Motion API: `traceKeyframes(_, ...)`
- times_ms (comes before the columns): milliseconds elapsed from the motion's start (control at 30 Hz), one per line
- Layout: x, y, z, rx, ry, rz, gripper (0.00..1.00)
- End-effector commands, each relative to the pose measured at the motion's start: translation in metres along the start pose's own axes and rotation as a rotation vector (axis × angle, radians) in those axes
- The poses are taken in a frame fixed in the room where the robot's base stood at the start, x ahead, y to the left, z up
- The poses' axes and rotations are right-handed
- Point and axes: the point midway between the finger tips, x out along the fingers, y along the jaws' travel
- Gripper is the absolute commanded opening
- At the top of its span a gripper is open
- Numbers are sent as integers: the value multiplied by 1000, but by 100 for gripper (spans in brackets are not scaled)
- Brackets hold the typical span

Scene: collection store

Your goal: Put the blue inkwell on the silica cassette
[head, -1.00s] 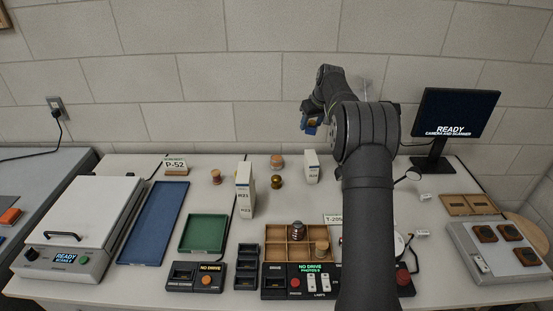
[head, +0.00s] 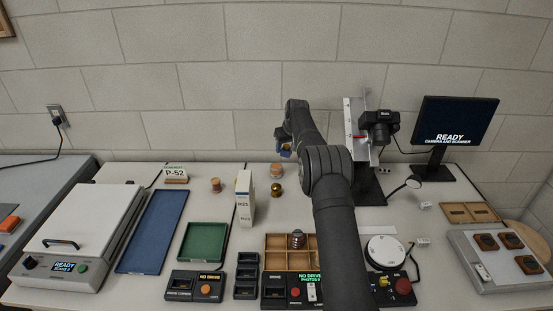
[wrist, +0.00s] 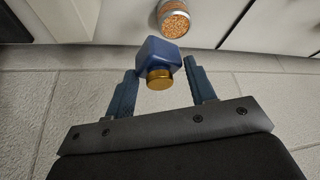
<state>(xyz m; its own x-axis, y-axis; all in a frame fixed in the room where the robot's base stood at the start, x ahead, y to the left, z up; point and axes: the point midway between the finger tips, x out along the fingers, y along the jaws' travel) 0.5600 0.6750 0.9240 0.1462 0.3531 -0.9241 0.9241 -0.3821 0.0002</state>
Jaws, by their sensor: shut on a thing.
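The blue inkwell (wrist: 158,50), with a gold cap, is held between the fingers of my gripper (wrist: 160,70). In the head view my gripper (head: 284,148) holds the inkwell (head: 284,154) above the back of the table. A small round container with orange beads (wrist: 174,20), which looks like the silica cassette, lies beyond the inkwell in the wrist view, apart from it. In the head view this appears to be the round container (head: 276,171) at the back of the table, below my gripper.
A brass round piece (head: 276,189) and a tall white box (head: 245,198) stand close by. A cork-coloured spool (head: 215,185) is to the left. A camera stand (head: 356,130) rises to the right of my arm. The wall is close behind.

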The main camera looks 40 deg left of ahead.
Motion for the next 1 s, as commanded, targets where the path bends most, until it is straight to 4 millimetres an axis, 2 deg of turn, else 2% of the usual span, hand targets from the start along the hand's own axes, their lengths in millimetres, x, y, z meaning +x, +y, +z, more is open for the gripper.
traceKeyframes(100, 19, -16, -9, -2, -1, -1, 26)
traceKeyframes(333, 33, -28, -18, 0, 1, 0, 26)
traceKeyframes(533, 42, -30, -16, 1, -1, 0, 26)
traceKeyframes(767, 71, -30, -3, 0, -2, -1, 26)
traceKeyframes(1000, 72, -30, -3, 0, 1, 0, 26)
